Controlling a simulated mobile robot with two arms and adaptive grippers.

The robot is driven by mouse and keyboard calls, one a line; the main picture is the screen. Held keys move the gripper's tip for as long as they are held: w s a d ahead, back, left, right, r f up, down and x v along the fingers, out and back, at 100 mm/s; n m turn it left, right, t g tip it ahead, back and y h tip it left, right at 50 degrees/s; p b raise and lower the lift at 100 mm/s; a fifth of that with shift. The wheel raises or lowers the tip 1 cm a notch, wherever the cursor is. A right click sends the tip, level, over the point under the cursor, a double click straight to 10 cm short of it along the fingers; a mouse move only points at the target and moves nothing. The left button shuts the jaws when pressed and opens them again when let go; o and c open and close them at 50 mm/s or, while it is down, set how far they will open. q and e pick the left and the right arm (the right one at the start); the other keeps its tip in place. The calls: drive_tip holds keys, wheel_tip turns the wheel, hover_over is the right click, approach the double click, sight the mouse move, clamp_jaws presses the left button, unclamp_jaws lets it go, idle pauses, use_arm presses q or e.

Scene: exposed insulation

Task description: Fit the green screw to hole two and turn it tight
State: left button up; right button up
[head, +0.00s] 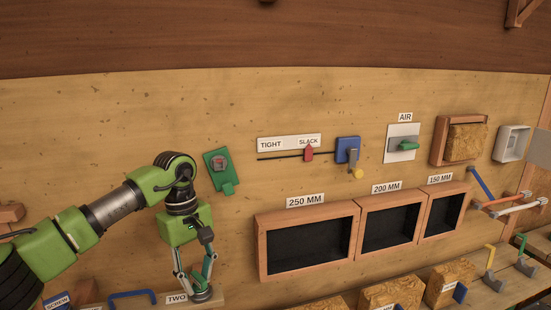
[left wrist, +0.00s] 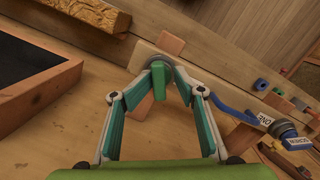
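The green screw (left wrist: 158,80) has a flat upright grip and stands on a round grey disc at the wooden ledge in the left wrist view. In the head view the grey disc (head: 202,295) is just right of the label TWO (head: 177,299). My left gripper (head: 197,288) points down there; in the left wrist view its fingertips (left wrist: 160,82) close in on both sides of the green grip. The hole itself is hidden under the disc. The red pointer (head: 308,153) on the scale is under SLACK. My right gripper is not in view.
A blue handle (left wrist: 235,112) lies near the label ONE (left wrist: 264,119). Wood-framed dark bins (head: 258,245) are on the wall to the right. Wooden blocks (head: 392,293) stand below them.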

sight(197, 275)
use_arm(q)
drive_tip(key=shift+w+f, duration=0.1)
drive_tip(key=shift+f, duration=0.15)
drive_tip(key=shift+a+r, duration=0.1)
drive_tip(key=shift+r, duration=0.25)
wheel_tip(197, 275, up, 2)
drive_tip(key=shift+r+p, duration=0.1)
drive_tip(key=shift+p, duration=0.8)
drive_tip(key=shift+w+r+p, duration=0.1)
drive_tip(key=shift+r+p, duration=2.1)
drive_tip(key=shift+r, duration=1.1)
drive_tip(key=shift+f, duration=0.1)
